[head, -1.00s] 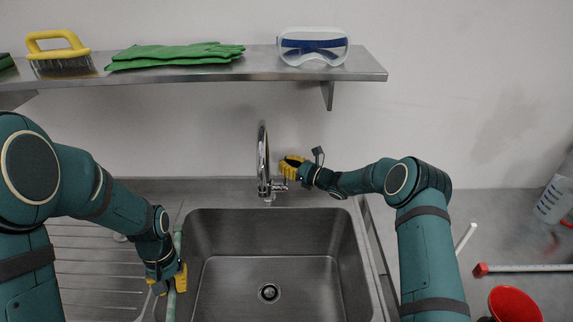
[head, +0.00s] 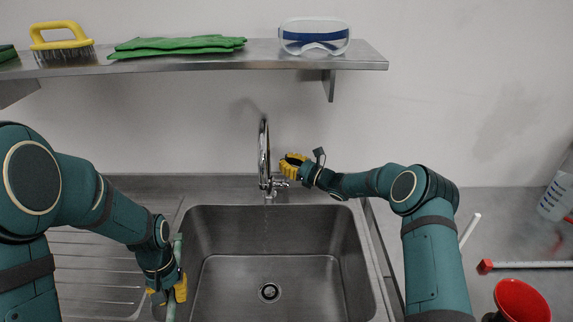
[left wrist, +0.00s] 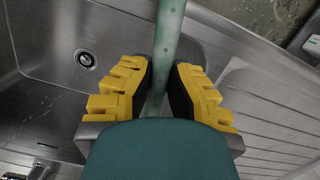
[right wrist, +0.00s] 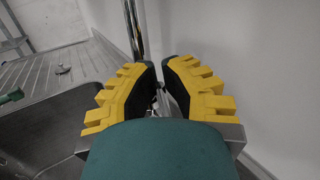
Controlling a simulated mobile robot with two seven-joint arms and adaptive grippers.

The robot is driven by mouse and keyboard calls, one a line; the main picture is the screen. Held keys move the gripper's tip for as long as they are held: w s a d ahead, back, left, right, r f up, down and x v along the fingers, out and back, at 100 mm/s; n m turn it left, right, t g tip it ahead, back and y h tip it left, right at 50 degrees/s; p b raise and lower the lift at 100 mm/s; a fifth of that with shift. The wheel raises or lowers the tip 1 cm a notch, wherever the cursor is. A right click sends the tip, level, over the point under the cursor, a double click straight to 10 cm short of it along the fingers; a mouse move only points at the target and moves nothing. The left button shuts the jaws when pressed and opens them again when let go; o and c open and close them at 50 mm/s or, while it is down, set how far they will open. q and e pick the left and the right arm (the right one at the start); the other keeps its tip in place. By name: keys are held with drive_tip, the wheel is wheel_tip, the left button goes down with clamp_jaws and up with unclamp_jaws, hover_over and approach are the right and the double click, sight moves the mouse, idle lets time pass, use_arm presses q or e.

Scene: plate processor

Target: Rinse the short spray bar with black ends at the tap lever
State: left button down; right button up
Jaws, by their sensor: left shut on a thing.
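A green spray bar (head: 177,245) is in my left gripper (head: 174,289), at the left edge of the sink. In the left wrist view the bar (left wrist: 168,40) runs between the yellow-padded fingers (left wrist: 163,85), which are shut on it. I cannot make out the colour of its ends. The chrome tap (head: 263,150) stands behind the sink, with a faint stream of water (head: 267,225) below its spout. My right gripper (head: 289,166) is at the tap lever (head: 281,183). In the right wrist view its fingers (right wrist: 160,75) are slightly apart around a metal part, and I cannot tell whether they grip it.
The sink (head: 215,245) is empty, with a drain (head: 269,292). A ribbed drainboard (head: 90,250) lies left. A wall shelf (head: 200,63) holds a brush, green gloves and goggles (head: 314,37). A red funnel (head: 522,302), white rods and a jug (head: 557,195) are at right.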

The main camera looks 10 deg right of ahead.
drive_tip(key=o, duration=0.4)
drive_tip(key=shift+d, duration=0.25)
drive_tip(key=v, duration=1.2)
drive_tip(key=shift+f, duration=0.1)
